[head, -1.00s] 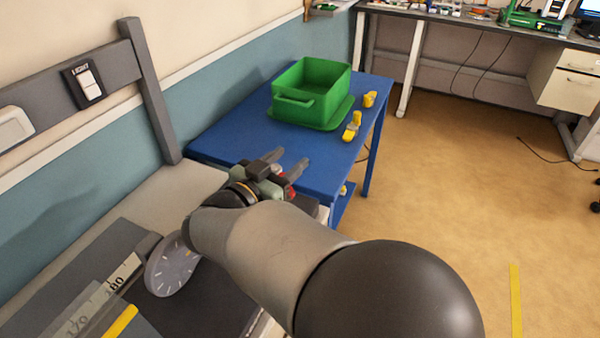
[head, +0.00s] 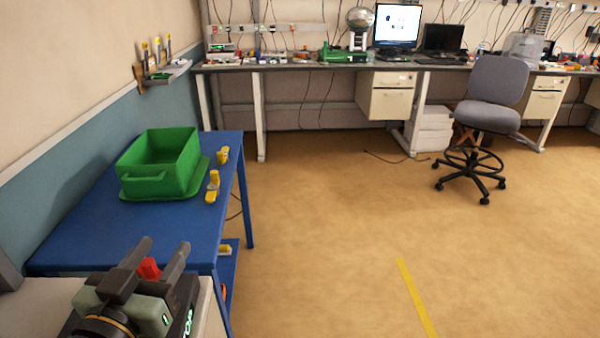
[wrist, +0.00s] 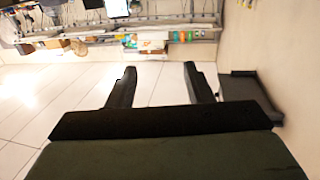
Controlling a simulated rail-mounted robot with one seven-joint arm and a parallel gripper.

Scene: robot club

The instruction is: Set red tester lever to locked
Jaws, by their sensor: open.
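My gripper (head: 160,247) is at the bottom left of the head view, with its two dark fingers apart. Its fingers (wrist: 160,75) also show in the wrist view, spread with nothing between them. A small red part (head: 149,269) shows between and behind the fingers in the head view. It is mostly hidden by my gripper, so I cannot tell whether it is the tester lever or how it is set. No red lever shows in the wrist view.
A blue table (head: 92,222) stands beyond my gripper, with a green bin (head: 150,180) and yellow pieces (head: 212,186) on it. A swivel chair (head: 492,95) stands at the right. The tan floor (head: 330,215) between is clear.

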